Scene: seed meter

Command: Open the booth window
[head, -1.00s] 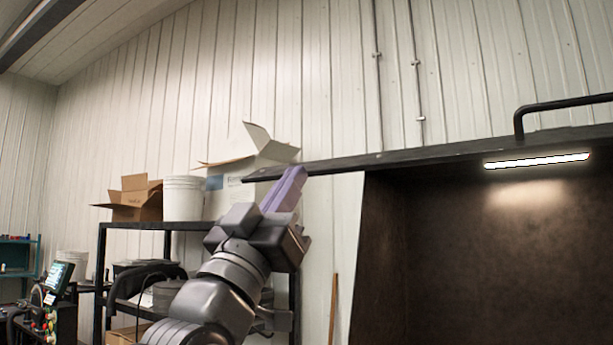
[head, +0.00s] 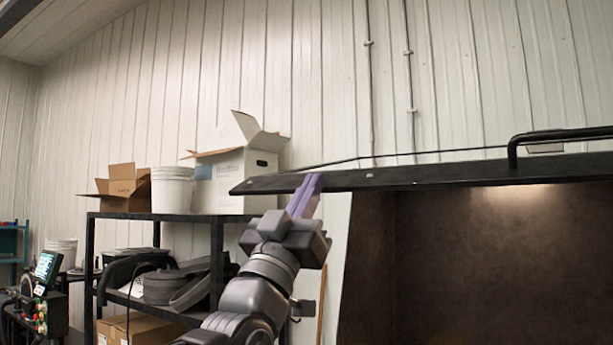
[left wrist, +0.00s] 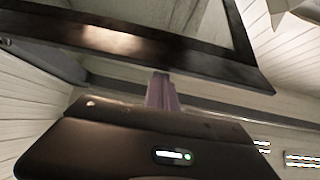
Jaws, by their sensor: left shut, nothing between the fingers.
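The booth window (head: 400,178) shows in the head view as a dark frame jutting out over the dark booth opening, steeply tilted, with pale wall visible behind its front bar. A black bar handle (head: 560,135) sits on it at the right. My left gripper (head: 306,190) has its purple fingers closed and empty, pointing up at the bar's underside near its left end. In the left wrist view the window frame (left wrist: 200,62) crosses above the fingers (left wrist: 162,88). The tips are at or very near its edge; contact is unclear. My right gripper is out of view.
A black shelf (head: 180,216) stands left of the booth, behind my left arm. It carries an open white carton (head: 222,180), a white bucket (head: 172,190) and a brown box (head: 122,188). The booth interior (head: 460,265) is dark and looks empty.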

